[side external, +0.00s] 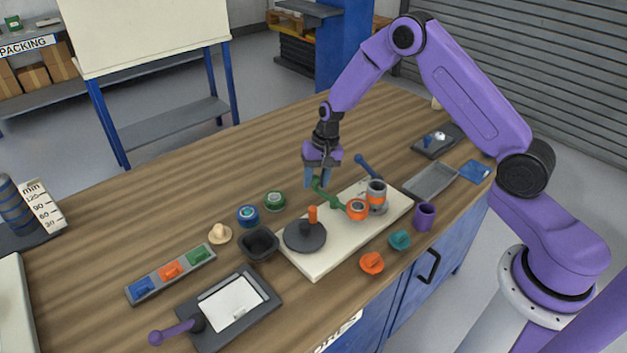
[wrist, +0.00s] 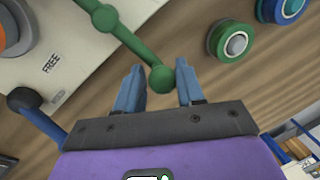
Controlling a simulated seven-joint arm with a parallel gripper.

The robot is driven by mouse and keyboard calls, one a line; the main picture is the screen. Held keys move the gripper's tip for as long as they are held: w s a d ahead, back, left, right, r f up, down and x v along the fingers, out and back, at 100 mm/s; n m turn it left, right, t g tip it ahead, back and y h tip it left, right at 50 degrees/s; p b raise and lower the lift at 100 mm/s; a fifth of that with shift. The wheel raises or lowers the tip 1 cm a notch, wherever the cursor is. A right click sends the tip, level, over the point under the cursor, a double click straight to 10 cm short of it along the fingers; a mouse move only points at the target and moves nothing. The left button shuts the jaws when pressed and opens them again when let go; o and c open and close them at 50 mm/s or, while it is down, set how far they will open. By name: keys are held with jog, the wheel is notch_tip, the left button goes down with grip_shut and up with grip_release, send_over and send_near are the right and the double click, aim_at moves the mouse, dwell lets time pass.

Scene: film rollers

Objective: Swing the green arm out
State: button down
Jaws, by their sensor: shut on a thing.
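The green arm (side external: 330,198) is a jointed bar with round knobs on the cream board (side external: 318,262). One end meets the orange-collared roller (side external: 357,209); its free end reaches toward the board's far edge. My gripper (side external: 318,180) points down at that free end. In the wrist view the green arm (wrist: 128,38) runs in from the top, and its end knob (wrist: 162,79) sits between the blue fingers of my gripper (wrist: 158,86), which are shut on it. In the side view the fingers partly hide this end.
On the board stand a dark disc with an orange post (side external: 305,236) and a grey-orange cylinder (side external: 376,196). A blue-knobbed lever (side external: 366,166) rises behind. Green (side external: 275,201) and blue (side external: 248,215) rolls lie left of the board. Orange (side external: 372,263) and teal (side external: 400,240) knobs lie in front.

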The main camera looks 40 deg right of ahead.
jog(key=shift+w+d+r+m+t, duration=0.15)
jog(key=shift+d+m, duration=0.25)
jog(key=shift+m, duration=0.5)
jog(key=shift+s+d+r+m+t, duration=0.1)
jog(key=shift+d+m+t, duration=0.2)
jog(key=shift+m, duration=0.6)
jog(key=shift+d+m+h, duration=0.3)
jog(key=shift+d+m, duration=0.4)
jog(key=shift+m, duration=0.4)
jog(key=c, duration=0.8)
grip_release()
jog(key=shift+s+d, duration=0.1)
jog(key=shift+s, duration=0.1)
jog(key=shift+c, duration=0.2)
jog(key=shift+s+d+f, duration=0.1)
jog(key=shift+f, duration=0.05)
jog(key=v, duration=1.7)
jog(key=shift+r, duration=0.3)
jog(key=shift+s, duration=0.1)
